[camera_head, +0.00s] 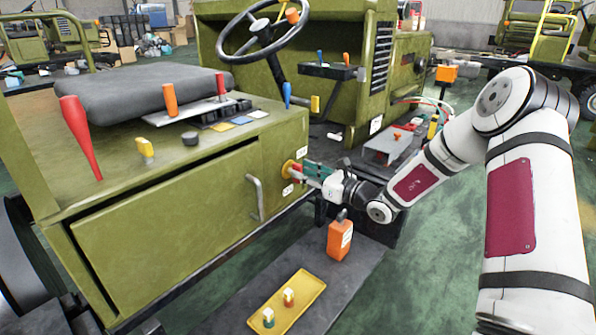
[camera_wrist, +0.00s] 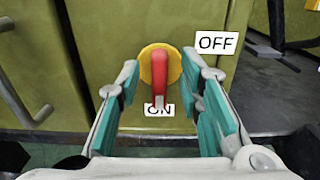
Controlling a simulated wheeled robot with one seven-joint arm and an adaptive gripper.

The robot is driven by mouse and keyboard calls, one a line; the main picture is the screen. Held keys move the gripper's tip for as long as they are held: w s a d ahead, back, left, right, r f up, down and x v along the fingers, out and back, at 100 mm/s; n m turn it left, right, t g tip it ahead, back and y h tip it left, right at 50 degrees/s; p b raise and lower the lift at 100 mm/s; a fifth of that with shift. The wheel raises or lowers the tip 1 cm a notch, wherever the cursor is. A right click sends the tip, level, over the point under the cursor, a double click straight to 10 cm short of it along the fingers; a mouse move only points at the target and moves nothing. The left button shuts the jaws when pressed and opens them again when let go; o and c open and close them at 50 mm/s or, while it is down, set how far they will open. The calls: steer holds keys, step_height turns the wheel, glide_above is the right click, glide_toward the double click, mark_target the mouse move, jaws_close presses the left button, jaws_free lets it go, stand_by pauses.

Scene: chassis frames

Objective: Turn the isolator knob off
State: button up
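The isolator knob is a red handle (camera_wrist: 159,78) on a round yellow plate (camera_wrist: 174,58), set on the side of the green chassis. In the wrist view the handle points down toward the ON label (camera_wrist: 160,110) and partly covers it. The OFF label (camera_wrist: 217,42) is to the upper right of the plate. My gripper (camera_wrist: 168,97) is open, with its teal-padded fingers on either side of the red handle and a gap on each side. In the head view my gripper (camera_head: 308,174) is at the knob, and the yellow plate (camera_head: 288,169) shows beside the fingertips.
A grey door handle (camera_head: 255,197) stands out from the chassis left of the knob. An orange bottle (camera_head: 339,240) and a yellow tray (camera_head: 262,318) with small knobs are on the dark platform below. A red lever (camera_head: 80,138) rises from the chassis top.

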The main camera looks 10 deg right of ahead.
steer(key=shift+x, duration=1.45)
jaws_close()
